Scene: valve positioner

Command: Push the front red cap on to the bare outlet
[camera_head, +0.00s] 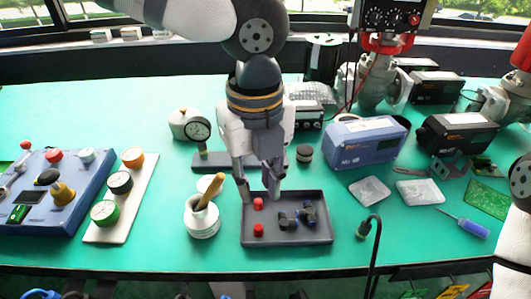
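Two small red caps lie at the left side of a dark grey tray (326,240). The front red cap (258,229) is nearer the tray's front edge, and the rear red cap (258,203) is behind it. Dark fittings with blue parts (297,217) lie to the right of the caps in the tray. My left gripper (259,194) points down over the tray's back left part. Its fingers are apart, near the rear cap, and I see nothing held. I cannot make out which part is the bare outlet. My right gripper is out of view.
A white pot (202,222) with a wooden-handled tool stands close left of the tray. A pressure gauge (199,130) stands behind. A blue-grey positioner box (365,142) sits at back right. A thin black gooseneck (377,240) rises right of the tray.

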